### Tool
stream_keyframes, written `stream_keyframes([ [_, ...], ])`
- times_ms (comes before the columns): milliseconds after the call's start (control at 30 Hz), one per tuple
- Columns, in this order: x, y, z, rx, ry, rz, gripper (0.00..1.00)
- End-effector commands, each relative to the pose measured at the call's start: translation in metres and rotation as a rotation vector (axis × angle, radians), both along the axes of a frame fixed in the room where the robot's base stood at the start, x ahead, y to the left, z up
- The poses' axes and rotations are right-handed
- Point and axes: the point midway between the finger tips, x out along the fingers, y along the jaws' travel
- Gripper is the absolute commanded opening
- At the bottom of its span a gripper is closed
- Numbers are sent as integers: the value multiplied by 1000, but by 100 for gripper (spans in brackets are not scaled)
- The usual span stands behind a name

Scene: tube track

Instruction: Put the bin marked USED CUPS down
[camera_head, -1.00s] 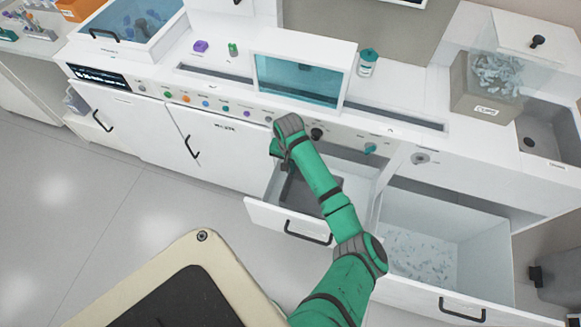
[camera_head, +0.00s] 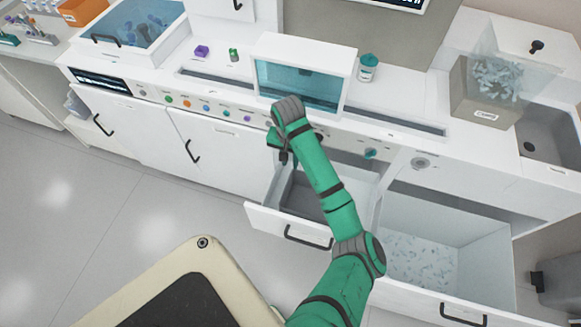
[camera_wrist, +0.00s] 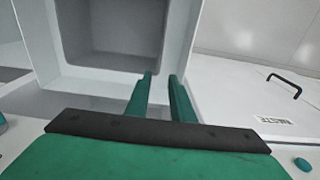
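A grey-brown bin (camera_head: 484,100) full of pale blue pieces stands upright on the counter at the right in the head view. Its white label is too small to read surely, but looks like CUPS. My gripper (camera_wrist: 160,76) is far to its left, over the small open drawer (camera_head: 263,216). In the wrist view its two green fingers stand a little apart, with nothing visible between them. Beyond the fingertips lies the grey hollow (camera_wrist: 115,38) inside the white drawer. In the head view my wrist mostly hides the gripper.
A larger open drawer (camera_head: 480,255) with pale scraps lies to the right. A sink (camera_head: 549,135) is beside the bin. A teal-capped jar (camera_head: 368,68) and a glass-fronted box (camera_head: 300,82) stand on the counter. A wrist-view cabinet front reads WASTE (camera_wrist: 273,119). The floor at left is clear.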

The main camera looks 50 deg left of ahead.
Motion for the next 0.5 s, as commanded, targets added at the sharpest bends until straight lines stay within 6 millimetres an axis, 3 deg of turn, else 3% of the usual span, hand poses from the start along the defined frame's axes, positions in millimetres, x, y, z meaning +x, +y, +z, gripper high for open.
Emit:
stream_keyframes([
  [200, -2, 0, 26, 0, -1, 1, 21],
  [500, -1, -1, 33, 0, 0, -1, 21],
])
